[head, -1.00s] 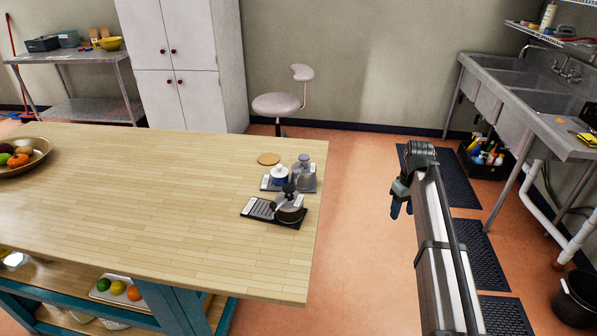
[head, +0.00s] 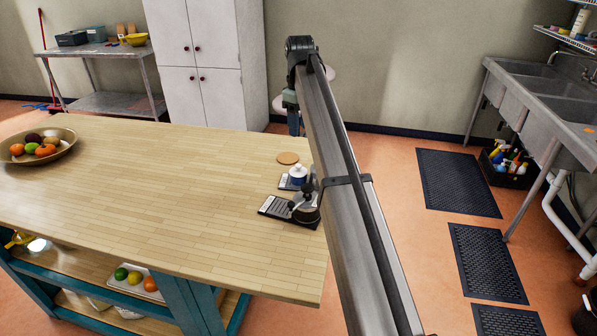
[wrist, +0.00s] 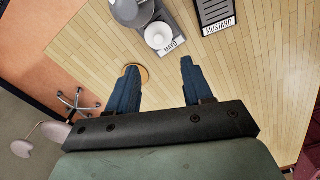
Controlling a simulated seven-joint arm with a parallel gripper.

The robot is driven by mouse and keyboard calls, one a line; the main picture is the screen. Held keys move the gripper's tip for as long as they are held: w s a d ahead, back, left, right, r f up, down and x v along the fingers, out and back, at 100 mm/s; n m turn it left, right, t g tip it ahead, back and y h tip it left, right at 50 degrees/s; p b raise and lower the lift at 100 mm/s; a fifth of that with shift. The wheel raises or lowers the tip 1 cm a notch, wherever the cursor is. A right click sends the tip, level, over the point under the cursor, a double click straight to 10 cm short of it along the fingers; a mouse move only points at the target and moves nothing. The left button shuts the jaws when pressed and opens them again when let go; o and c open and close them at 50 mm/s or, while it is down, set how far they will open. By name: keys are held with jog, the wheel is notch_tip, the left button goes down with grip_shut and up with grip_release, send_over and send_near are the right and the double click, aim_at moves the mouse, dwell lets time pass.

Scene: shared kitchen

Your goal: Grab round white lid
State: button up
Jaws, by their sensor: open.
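A round white lid (head: 298,169) tops a small white and blue container at the right end of the wooden table. In the wrist view the white round top (wrist: 159,36) shows from above, on a mat labelled MAYO (wrist: 174,46), beside a grey round container (wrist: 128,12). My gripper (head: 294,124) is past the table's far right corner in the head view, partly hidden by my arm. In the wrist view my gripper (wrist: 158,78) is open and empty, with both blue fingers spread above the table. The white top lies ahead of the fingertips, apart from them.
A round wooden disc (head: 288,158) lies behind the white container; my left finger partly covers it in the wrist view. A dark mat (head: 273,205) and a grey jar with a black knob (head: 304,211) stand in front. The table's left and middle are mostly clear; a fruit bowl (head: 66,148) stands far left.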

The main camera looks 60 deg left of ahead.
send_over(299, 165)
jog(key=f, duration=0.8)
jog(key=shift+s+d, duration=0.1)
jog(key=shift+d, duration=0.25)
jog(key=shift+a+f, duration=0.2)
jog(key=shift+f, duration=1.2)
jog(key=shift+a+f, duration=0.2)
jog(key=shift+f, duration=1.15)
grip_shut()
